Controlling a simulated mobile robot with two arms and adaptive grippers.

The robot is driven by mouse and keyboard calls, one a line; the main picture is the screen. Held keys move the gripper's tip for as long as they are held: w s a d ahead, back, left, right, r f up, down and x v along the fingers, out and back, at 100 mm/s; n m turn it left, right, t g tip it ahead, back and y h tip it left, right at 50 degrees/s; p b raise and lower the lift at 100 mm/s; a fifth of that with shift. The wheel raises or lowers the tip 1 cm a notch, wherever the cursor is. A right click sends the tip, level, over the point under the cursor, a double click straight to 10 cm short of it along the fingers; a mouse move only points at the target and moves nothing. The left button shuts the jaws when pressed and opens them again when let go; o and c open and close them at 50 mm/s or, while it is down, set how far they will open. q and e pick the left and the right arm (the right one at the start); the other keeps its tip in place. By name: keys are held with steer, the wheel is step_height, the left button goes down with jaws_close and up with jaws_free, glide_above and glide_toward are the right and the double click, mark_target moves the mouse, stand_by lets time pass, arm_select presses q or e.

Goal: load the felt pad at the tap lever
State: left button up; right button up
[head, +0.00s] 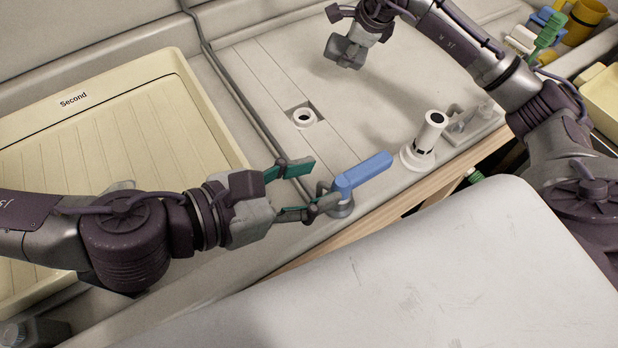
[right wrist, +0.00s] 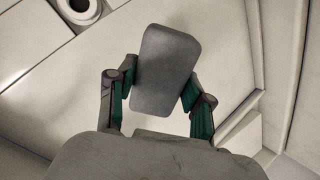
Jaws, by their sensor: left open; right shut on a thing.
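The blue tap lever (head: 362,176) sits on a round metal base at the front edge of the sink top and points up to the right. My left gripper (head: 312,187) is open, its teal fingers just left of the lever. Its lower finger overlaps the lever's base in the picture; I cannot tell whether they touch. My right gripper (head: 346,48) is at the back, above the sink top and away from the lever. The right wrist view shows it shut on a grey rounded rectangular block (right wrist: 167,68), which looks like the felt pad.
A white cylinder with a dark top (head: 429,137) stands right of the lever. A cream ribbed tray marked "Second" (head: 184,72) lies at the left. A drain ring (head: 303,117) is set behind the lever. Green, blue and yellow items (head: 585,18) crowd the back right.

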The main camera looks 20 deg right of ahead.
steer(key=s+r+p, duration=0.1)
steer(key=s+r, duration=0.3)
steer(key=s, duration=0.1)
steer(key=shift+d, duration=0.25)
stand_by(1.2)
